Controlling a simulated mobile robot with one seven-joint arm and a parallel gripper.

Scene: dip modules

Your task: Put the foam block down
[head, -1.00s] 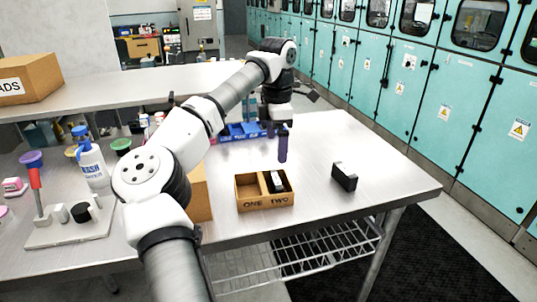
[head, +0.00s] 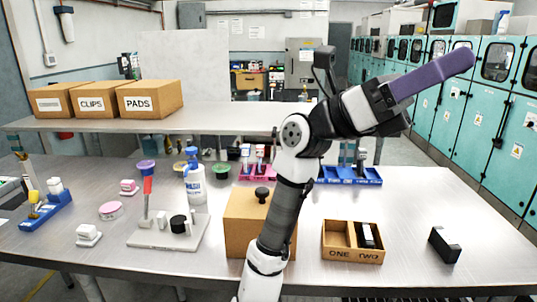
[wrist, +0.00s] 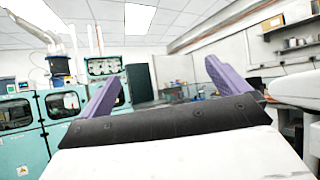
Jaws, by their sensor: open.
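My gripper (head: 460,62) is raised high above the right side of the table, pointing up and to the right. In the wrist view its two purple fingers (wrist: 165,88) are spread apart with nothing between them. A small dark block (head: 445,245) lies on the table at the right, apart from everything. A similar dark piece with a pale part (head: 367,236) is in the TWO compartment of a brown two-part box (head: 340,254). The ONE compartment looks empty. I cannot tell for sure which dark piece is the foam block.
A wash bottle (head: 195,186), a grey stand (head: 165,233) and several small items fill the left side. The table (head: 455,205) is clear around the dark block.

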